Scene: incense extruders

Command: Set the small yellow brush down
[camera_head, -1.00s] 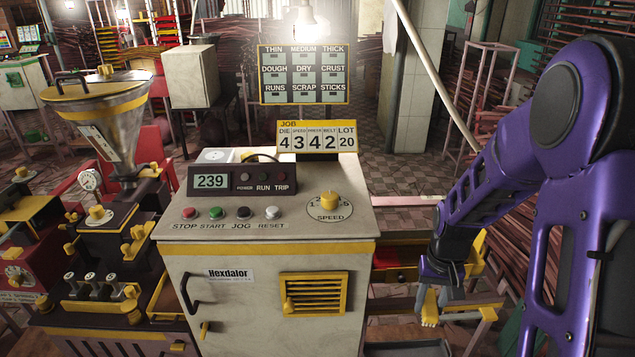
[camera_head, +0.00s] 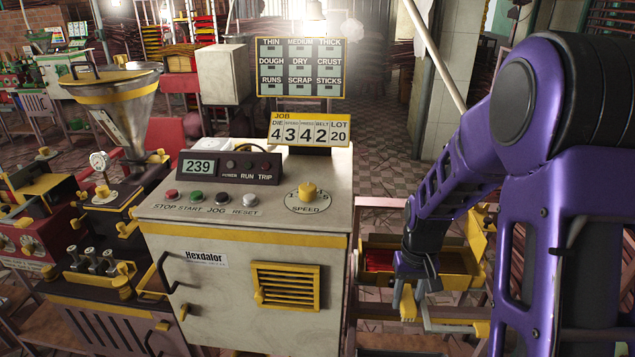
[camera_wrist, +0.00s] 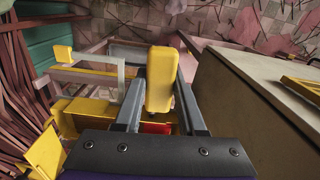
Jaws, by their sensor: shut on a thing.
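The small yellow brush (camera_head: 408,303) is in my gripper (camera_head: 410,292), below the wrist, to the right of the control cabinet. In the wrist view, the brush (camera_wrist: 160,78) sits between the two grey fingers of my gripper (camera_wrist: 161,105), which are shut on it. Its yellow body points away from the wrist; I cannot make out bristles. It is held in the air, in front of a yellow-edged tray (camera_head: 462,270) in the head view.
The cream control cabinet (camera_head: 210,280) with buttons and a speed knob stands close on the left. The tray has a red area inside (camera_head: 379,259). A wooden frame with yellow fittings (camera_head: 460,327) lies below and right. The hopper machine (camera_head: 118,110) is further left.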

